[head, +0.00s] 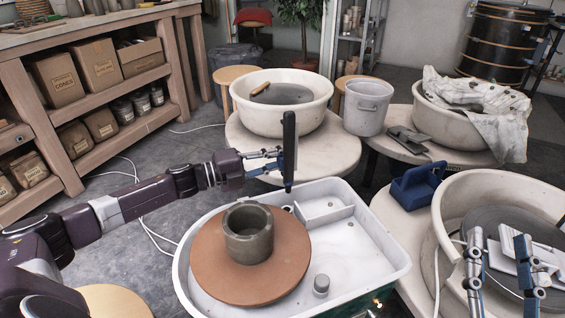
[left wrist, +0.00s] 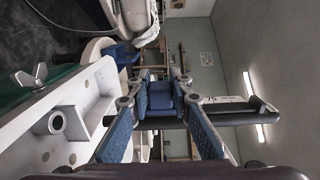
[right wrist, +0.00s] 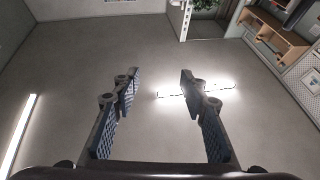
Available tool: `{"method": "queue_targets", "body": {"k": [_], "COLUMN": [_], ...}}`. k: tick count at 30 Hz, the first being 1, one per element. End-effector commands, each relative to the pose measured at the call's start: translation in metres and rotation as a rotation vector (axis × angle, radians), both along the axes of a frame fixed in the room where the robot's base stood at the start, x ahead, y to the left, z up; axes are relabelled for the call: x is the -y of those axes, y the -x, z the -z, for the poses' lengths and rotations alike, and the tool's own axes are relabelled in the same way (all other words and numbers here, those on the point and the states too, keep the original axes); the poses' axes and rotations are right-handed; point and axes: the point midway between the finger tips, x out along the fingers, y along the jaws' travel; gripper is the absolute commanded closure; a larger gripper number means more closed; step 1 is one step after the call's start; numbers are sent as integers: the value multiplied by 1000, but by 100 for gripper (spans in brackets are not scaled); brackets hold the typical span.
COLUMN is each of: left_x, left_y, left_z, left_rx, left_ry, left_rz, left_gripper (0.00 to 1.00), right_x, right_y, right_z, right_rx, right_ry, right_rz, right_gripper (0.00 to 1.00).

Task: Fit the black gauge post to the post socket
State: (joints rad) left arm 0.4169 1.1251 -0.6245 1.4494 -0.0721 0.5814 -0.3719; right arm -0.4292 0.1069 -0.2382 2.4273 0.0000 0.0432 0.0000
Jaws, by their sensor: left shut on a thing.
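The black gauge post (head: 289,135) stands upright in the air at the far edge of the white splash tray (head: 388,262). My left gripper (head: 284,163) is shut on it. In the left wrist view the post (left wrist: 230,116) lies across the picture between the finger pads. A short grey cylinder (head: 321,285), which looks like the post socket, rises from the tray floor near the front. A hollow cylinder (left wrist: 48,122) shows in the left wrist view. The post is well away from it. My right gripper (head: 502,275) is open and empty at the right, also in its wrist view (right wrist: 160,90).
A brown wheel disc (head: 215,275) with a grey clay pot (head: 248,235) fills the tray's left side. A blue caddy (head: 417,187) stands to the right. A white basin (head: 282,110) and bucket (head: 367,105) stand behind the post. The tray's right half is mostly clear.

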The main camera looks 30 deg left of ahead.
Motion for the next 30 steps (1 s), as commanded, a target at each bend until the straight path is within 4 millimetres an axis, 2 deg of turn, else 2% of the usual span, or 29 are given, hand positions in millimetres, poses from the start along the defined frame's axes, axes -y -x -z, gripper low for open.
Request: {"method": "queue_targets", "body": {"k": [4,14,24,30], "left_x": [0,0,-2,-2], "left_y": [0,0,1,1], "left_z": [1,1,1,9], "left_rx": [2,2,-1,0], "left_ry": [1,1,1,0], "left_rz": [0,0,2,2], "left_gripper": [100,100,100,100], "right_x": [0,0,0,0], "right_y": [4,4,-5,7], "right_z": [-8,-8,10,-11], "right_rx": [38,37,-51,63], "right_ry": [-11,-11,15,-18], "right_rz": [-3,-3,4,-4], "right_gripper": [60,60,60,60]}}
